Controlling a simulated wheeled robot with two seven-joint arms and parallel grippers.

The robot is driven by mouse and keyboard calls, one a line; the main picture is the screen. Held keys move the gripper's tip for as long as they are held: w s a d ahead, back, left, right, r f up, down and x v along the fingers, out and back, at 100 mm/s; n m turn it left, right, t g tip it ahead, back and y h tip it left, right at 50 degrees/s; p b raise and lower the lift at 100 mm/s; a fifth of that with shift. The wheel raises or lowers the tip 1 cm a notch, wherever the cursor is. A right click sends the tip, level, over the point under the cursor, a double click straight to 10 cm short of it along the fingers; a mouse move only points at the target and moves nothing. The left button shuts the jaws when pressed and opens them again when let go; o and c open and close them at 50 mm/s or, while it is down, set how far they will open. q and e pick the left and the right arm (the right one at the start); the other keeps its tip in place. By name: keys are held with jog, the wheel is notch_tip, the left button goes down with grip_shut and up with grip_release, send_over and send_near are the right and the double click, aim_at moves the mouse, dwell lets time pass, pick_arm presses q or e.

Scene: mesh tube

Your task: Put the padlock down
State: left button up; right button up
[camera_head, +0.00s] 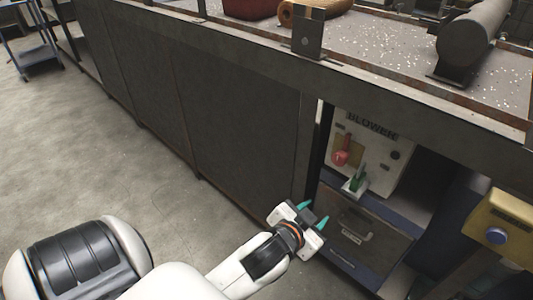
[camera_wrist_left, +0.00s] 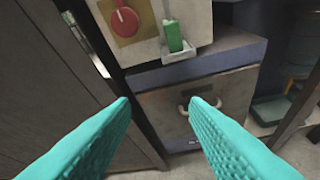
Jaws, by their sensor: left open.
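A small green object, probably the padlock (camera_head: 357,180), stands on a little pale ledge (camera_head: 352,192) at the front of the white BLOWER panel (camera_head: 372,150). It also shows at the top of the left wrist view (camera_wrist_left: 174,38), where its fine shape is too small to make out. My left gripper (camera_head: 313,214) is open, its teal fingers apart with nothing between them. It is apart from the green object, to its lower left in the head view. In the left wrist view the fingers (camera_wrist_left: 160,104) point toward the grey drawer front below the ledge. My right gripper is out of view.
A red rotary switch (camera_head: 340,157) sits left of the green object. Below is a grey drawer (camera_head: 368,228) with a handle. A yellow box with a blue button (camera_head: 497,235) stands at right. The dark bench front (camera_head: 230,120) runs left. The floor (camera_head: 120,170) is clear.

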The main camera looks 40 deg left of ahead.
pick_arm(q)
jog(key=s+f+g+h, duration=0.1)
jog(key=s+f+g, duration=0.7)
jog(key=s+f, duration=0.3)
jog(key=s, duration=0.4)
jog(key=shift+s+n+g, duration=0.3)
jog(key=shift+n, duration=0.1)
